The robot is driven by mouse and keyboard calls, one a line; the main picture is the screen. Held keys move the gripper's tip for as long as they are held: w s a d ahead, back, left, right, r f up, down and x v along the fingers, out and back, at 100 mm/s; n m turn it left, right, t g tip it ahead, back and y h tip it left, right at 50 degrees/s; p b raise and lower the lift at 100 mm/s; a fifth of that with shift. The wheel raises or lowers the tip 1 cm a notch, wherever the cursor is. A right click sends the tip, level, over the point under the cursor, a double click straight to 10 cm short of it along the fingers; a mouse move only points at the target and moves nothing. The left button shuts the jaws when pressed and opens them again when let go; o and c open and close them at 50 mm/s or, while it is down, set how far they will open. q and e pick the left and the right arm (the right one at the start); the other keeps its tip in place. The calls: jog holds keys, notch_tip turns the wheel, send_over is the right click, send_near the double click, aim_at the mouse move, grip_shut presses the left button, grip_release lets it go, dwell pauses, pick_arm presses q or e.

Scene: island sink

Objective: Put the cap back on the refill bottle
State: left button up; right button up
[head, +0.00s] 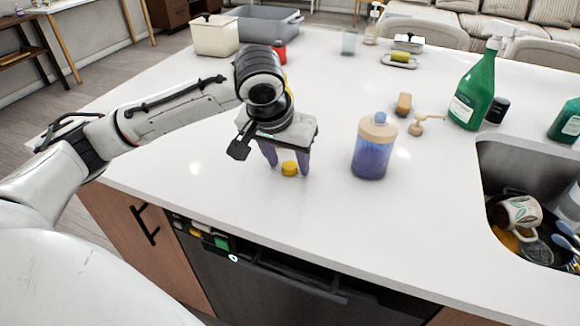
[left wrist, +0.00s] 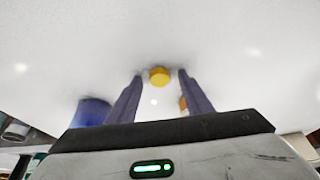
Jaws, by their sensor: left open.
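A small round yellow cap (head: 289,169) lies on the white counter near its front edge. My left gripper (head: 288,172) points down over it, open, with its purple fingers on either side of the cap. In the left wrist view the cap (left wrist: 159,76) shows between the spread fingertips (left wrist: 161,78), with gaps on both sides. A blue bottle (head: 371,155) with a tan top stands upright to the right; it also shows in the left wrist view (left wrist: 92,112). A yellow thing is mostly hidden behind my left wrist, so I cannot tell whether it is the refill bottle. My right gripper is out of view.
A loose tan pump head (head: 417,126) and a brown block (head: 404,104) lie behind the blue bottle. A green spray bottle (head: 474,92) stands farther right by the sink (head: 500,150), which holds dishes. Bins (head: 215,38) stand at the back left. The counter left of my gripper is clear.

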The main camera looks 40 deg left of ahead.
aim_at(288, 169)
pick_arm(q)
jog(key=c, duration=1.1)
notch_tip(288, 169, up, 10)
jog(key=p, duration=0.1)
